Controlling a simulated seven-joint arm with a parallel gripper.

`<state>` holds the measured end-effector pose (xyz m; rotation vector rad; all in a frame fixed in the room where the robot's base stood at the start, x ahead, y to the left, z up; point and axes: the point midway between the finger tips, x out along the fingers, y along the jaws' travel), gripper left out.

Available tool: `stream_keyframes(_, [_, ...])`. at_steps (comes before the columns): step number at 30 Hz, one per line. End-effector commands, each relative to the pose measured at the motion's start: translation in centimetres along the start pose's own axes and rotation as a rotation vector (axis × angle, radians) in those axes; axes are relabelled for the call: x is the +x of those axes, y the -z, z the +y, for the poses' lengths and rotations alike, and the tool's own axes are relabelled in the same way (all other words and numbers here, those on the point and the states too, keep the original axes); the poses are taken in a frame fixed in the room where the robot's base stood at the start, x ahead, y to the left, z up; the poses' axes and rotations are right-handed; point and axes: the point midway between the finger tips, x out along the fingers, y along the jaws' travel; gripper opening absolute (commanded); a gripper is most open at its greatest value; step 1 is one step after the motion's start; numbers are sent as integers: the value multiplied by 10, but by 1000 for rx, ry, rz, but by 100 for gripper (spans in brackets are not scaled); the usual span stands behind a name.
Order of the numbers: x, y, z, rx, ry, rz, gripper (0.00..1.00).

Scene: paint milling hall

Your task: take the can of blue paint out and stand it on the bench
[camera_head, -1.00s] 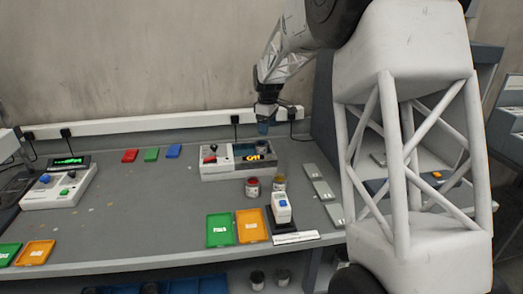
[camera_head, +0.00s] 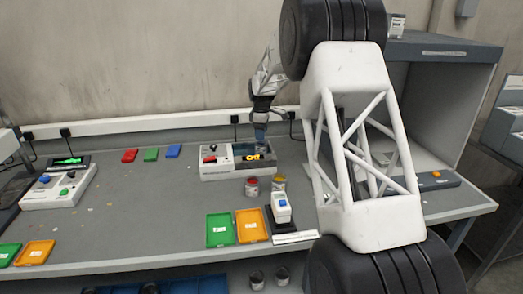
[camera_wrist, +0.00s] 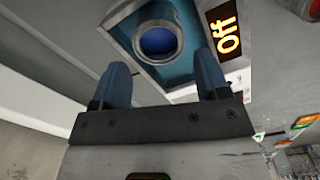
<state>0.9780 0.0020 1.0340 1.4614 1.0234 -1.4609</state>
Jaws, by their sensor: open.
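The can of blue paint (camera_wrist: 158,40) stands in a square teal well of the white machine (camera_head: 209,172), seen from above in the wrist view. Its round top shows blue paint inside a grey rim. The machine's display reads "Off" in orange. My gripper (camera_wrist: 162,72) is open, its two blue fingers apart and pointing toward the well, with nothing between them. In the head view my gripper (camera_head: 260,134) is above the right part of the machine, and the can cannot be made out there. The bench (camera_head: 130,225) is grey.
Nearer are a green tray (camera_head: 220,230), an orange tray (camera_head: 250,227) and a device with a blue button (camera_head: 282,207). The bench left of the machine has free room.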

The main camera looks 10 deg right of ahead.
Motion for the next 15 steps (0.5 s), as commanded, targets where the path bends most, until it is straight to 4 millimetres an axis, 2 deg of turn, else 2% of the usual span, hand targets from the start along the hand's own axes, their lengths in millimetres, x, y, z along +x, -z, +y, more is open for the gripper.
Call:
stream_keyframes(10, [22,0,0,0,2,-1,69])
stream_keyframes(15, [26,0,0,0,0,0,69])
